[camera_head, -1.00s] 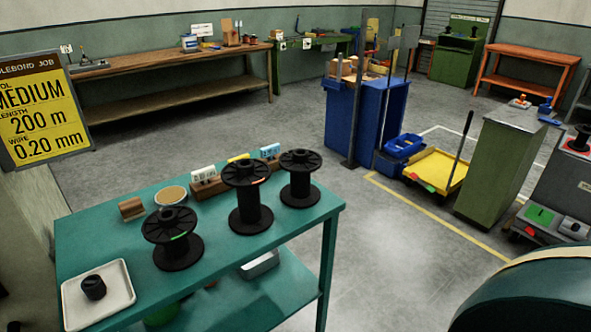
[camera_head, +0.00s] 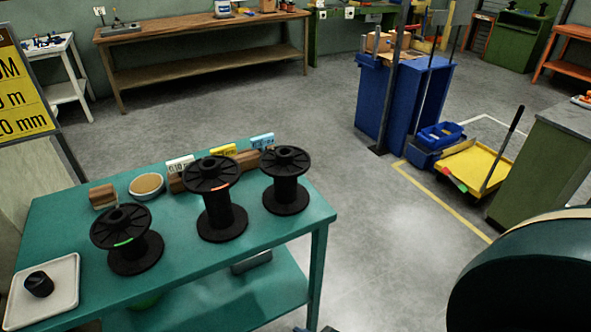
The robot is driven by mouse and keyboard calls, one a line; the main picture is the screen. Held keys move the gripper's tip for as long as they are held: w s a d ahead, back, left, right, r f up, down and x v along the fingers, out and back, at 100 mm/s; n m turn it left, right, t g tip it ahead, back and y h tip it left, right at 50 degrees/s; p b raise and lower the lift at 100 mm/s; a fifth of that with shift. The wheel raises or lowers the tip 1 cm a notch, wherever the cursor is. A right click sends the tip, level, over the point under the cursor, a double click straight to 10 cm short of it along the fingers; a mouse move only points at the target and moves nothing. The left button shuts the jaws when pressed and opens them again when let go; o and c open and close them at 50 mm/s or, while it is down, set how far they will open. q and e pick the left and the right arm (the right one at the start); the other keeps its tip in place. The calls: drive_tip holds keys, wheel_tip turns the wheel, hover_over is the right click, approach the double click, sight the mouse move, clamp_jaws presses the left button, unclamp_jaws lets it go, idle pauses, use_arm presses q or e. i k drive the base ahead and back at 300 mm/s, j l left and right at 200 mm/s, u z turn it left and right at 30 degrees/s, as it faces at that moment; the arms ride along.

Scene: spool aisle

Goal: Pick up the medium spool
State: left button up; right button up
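Three black spools stand upright on the teal table. The left spool (camera_head: 126,240) has a green mark and sits nearest the tray. The middle spool (camera_head: 220,200) has an orange mark and looks the tallest. The right spool (camera_head: 286,181) stands near the table's right end and shows no clear colored mark. I cannot read a size on any spool, so I cannot tell which is the medium one. Neither of my grippers shows in view.
The teal table (camera_head: 262,232) also holds a white tray (camera_head: 62,306) with a black knob-like piece, a round tan-topped tin (camera_head: 146,186), a wooden block (camera_head: 102,196) and white, yellow and blue cards. A yellow job sign (camera_head: 22,95) is cut off at left.

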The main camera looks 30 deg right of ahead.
sight(286, 197)
drive_tip(key=i+l, duration=0.1)
drive_tip(key=l, duration=0.65)
drive_tip(key=l+u, duration=0.1)
drive_tip(key=l, duration=0.6)
drive_tip(key=i+l, duration=0.15)
drive_tip(key=l, duration=0.6)
